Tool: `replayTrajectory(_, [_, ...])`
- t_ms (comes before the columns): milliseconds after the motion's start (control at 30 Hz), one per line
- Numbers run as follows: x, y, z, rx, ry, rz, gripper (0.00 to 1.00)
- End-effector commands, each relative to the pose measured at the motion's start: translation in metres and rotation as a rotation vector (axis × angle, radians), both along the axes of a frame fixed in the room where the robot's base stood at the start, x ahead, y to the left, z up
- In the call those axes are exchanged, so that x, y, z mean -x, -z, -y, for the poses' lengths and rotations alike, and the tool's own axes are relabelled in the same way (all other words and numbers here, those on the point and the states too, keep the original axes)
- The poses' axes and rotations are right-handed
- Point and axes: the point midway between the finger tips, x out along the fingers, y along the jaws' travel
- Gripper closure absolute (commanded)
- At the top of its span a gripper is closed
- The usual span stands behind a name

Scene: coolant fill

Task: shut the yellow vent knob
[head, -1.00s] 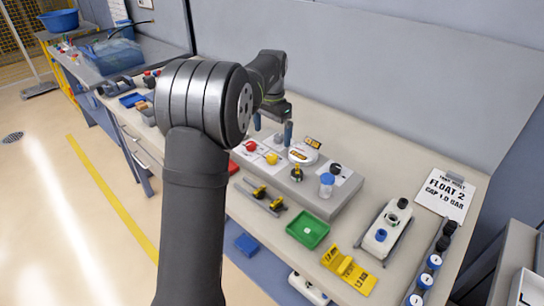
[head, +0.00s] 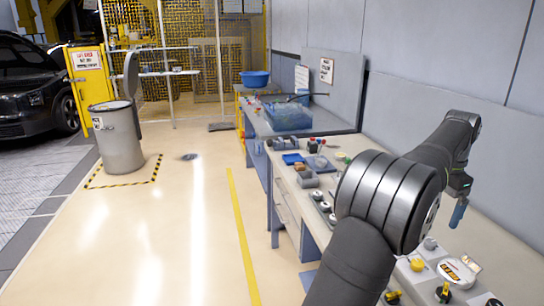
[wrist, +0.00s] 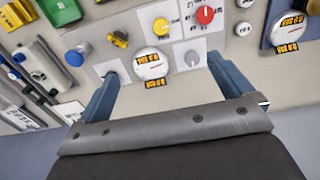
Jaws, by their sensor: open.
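The yellow vent knob (head: 416,264) sits on a pale panel on the bench, low right in the head view. In the wrist view the yellow knob (wrist: 161,26) lies beyond the fingertips, with a red knob (wrist: 205,15) to its right. My gripper (wrist: 162,67) is open, its two blue fingers wide apart with nothing between them. In the head view my gripper (head: 458,212) hangs above the bench, apart from the knob. My arm hides part of the panel there.
Near the yellow knob are a round white gauge (wrist: 150,65), a grey knob (wrist: 192,58) and a yellow-and-black valve (wrist: 118,39). A blue cap (wrist: 84,48) and a green tray (wrist: 62,10) lie left.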

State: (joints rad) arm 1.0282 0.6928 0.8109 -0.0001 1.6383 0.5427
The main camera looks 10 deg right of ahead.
Motion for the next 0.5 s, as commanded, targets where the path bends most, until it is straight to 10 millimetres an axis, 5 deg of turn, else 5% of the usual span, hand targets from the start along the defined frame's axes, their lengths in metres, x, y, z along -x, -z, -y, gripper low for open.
replayTrajectory(33, [0.0, 0.0001, 0.0, 0.0, 0.0, 0.0, 0.14])
replayTrajectory(200, [0.0, 0.0002, 0.0, 0.0, 0.0, 0.0, 0.44])
replayTrajectory(500, [-0.0001, 0.0023, 0.0003, 0.0, -0.189, 0.0, 0.44])
